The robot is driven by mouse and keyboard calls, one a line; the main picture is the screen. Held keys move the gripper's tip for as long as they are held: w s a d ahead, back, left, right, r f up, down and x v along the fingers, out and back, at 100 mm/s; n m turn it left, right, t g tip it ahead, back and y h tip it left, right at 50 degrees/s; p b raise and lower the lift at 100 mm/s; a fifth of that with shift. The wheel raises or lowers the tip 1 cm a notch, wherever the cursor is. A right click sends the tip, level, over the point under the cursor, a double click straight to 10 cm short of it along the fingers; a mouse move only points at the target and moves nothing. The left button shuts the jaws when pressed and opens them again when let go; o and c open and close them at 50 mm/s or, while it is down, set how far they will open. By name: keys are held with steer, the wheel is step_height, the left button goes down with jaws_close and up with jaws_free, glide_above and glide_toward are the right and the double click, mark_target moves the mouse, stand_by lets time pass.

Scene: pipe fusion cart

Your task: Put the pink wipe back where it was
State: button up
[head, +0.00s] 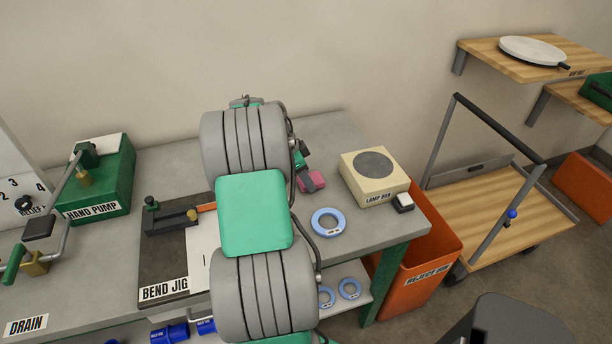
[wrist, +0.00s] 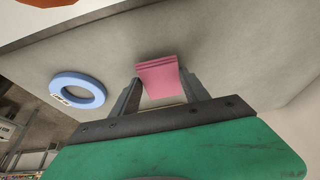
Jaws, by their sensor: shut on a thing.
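The pink wipe (head: 313,181) is a small folded pad, seen in the head view over the grey bench between my arm and the lamp box. In the wrist view the pink wipe (wrist: 157,76) sits between the two dark fingers of my gripper (wrist: 158,92), which is shut on it. In the head view my gripper (head: 302,168) is mostly hidden behind my arm. I cannot tell whether the wipe touches the bench top or is just above it.
A blue ring (head: 327,222) lies on the bench in front of the wipe. The cream lamp box (head: 375,178) stands to its right. The bend jig (head: 163,262) and green hand pump (head: 98,180) are left. An orange reject bin (head: 425,262) stands beside the bench.

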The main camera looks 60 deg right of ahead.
steer(key=shift+f, duration=0.55)
steer(key=o, duration=1.3)
steer(key=shift+r, duration=0.1)
steer(key=b+v, duration=0.1)
steer(key=v, duration=1.1)
steer(key=w+a+n, duration=0.1)
steer(key=a, duration=0.1)
steer(key=w+a+r+n, duration=0.1)
steer(key=w+n, duration=0.1)
steer(key=w+a+r+n+t, duration=0.1)
steer(key=w+a, duration=0.1)
steer(key=shift+a+h, duration=0.3)
steer(key=w+a+n+t+y, duration=0.1)
steer(key=w+a+n+t, duration=0.2)
steer(key=a+n, duration=0.75)
steer(key=w+a+n+t, duration=0.2)
steer(key=a+n, duration=0.3)
steer(key=a, duration=1.1)
steer(key=s+a+n+y, duration=0.1)
steer(key=a+n, duration=0.1)
steer(key=a, duration=0.2)
steer(key=s+a+f+n+y, duration=0.1)
steer(key=s+a+n, duration=0.1)
steer(key=a+n, duration=0.1)
steer(key=s+a+f+n, duration=0.1)
steer(key=a+n, duration=0.2)
steer(key=a, duration=0.2)
steer(key=shift+s+a+f+t+y, duration=0.15)
steer(key=shift+s+a+t+y, duration=0.1)
steer(key=shift+a+t+y, duration=0.15)
